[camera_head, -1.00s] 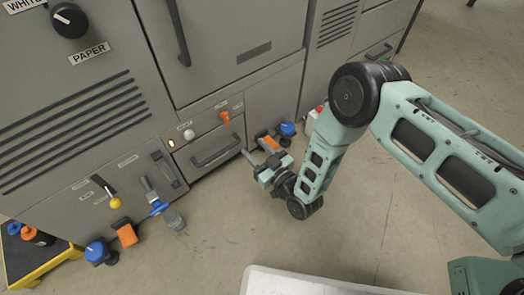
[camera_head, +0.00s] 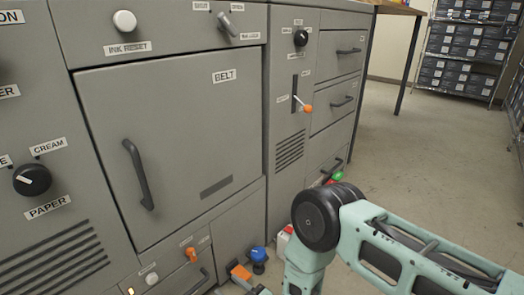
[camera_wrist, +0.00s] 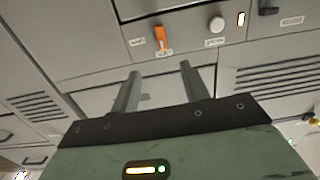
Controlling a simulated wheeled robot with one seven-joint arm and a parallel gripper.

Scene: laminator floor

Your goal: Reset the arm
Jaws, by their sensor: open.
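My arm (camera_head: 381,252) is pale green with a black elbow joint and comes in from the lower right of the head view. It is bent at the elbow, with the forearm running down out of the picture. My gripper is mostly cut off at the bottom edge there. In the wrist view my gripper (camera_wrist: 160,70) shows two grey fingers, apart, with nothing between them. They point towards the grey machine front, below an orange switch (camera_wrist: 160,39) and a white round knob (camera_wrist: 216,24).
The grey machine (camera_head: 165,130) with its BELT door fills the left and middle. A blue knob (camera_head: 259,254) and an orange handle (camera_head: 240,271) stick out low, close to my forearm. Open floor (camera_head: 430,150) lies to the right, with a loaded shelf rack (camera_head: 460,55) behind.

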